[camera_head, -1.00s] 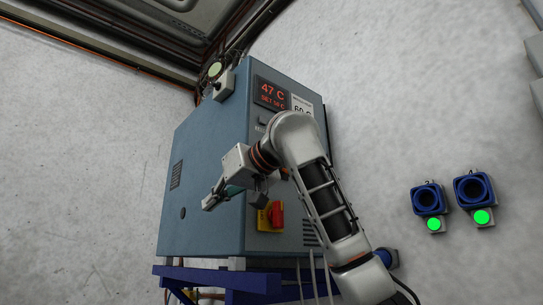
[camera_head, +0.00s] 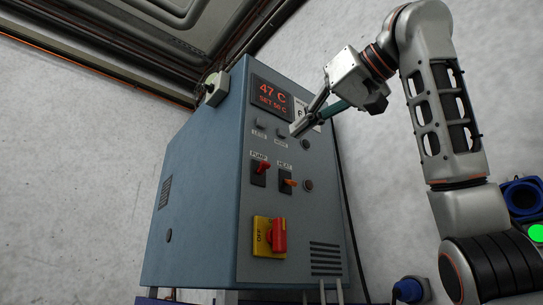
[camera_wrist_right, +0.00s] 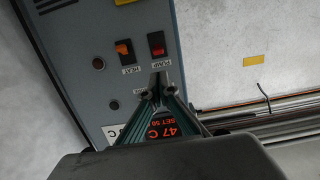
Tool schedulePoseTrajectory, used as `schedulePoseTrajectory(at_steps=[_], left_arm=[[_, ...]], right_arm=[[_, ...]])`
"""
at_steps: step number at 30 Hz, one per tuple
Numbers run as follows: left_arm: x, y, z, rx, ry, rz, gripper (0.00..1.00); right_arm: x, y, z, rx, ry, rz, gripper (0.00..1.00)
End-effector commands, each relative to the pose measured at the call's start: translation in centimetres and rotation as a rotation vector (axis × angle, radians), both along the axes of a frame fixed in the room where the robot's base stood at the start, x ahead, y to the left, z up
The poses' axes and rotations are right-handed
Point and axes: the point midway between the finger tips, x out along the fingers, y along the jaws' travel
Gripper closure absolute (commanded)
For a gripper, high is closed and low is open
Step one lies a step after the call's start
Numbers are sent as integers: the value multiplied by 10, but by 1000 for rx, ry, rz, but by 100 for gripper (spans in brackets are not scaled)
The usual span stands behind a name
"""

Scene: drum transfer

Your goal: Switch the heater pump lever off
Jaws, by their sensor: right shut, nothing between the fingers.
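The red pump lever (camera_head: 262,167) sits on a black plate under the "PUMP" label on the front of the blue-grey heater cabinet (camera_head: 196,160). It stands toward the top of its plate. It also shows in the right wrist view (camera_wrist_right: 157,44). The orange heat lever (camera_head: 289,182) is just right of it, and left of it in the wrist view (camera_wrist_right: 124,49). My right gripper (camera_head: 297,130) is shut and empty, in front of the panel, above and right of the pump lever. In the wrist view its fingertips (camera_wrist_right: 160,90) point toward the lever, apart from it. My left gripper is out of view.
A red display (camera_head: 271,95) reads 47 C. Small buttons (camera_head: 260,124) sit between it and the levers. A red rotary switch (camera_head: 279,236) on a yellow plate is below.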

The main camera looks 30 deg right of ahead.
Motion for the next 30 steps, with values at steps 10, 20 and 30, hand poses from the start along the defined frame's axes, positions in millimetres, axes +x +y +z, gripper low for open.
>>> schedulePoseTrajectory(at_steps=[10, 20, 30], left_arm=[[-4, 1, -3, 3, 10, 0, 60], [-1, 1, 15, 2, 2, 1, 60], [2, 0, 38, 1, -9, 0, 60]], right_arm=[[2, 0, 0, 0, 1, -1, 100], [44, 3, -5, -1, 4, 0, 100], [91, 7, -13, 1, 1, 0, 100]])
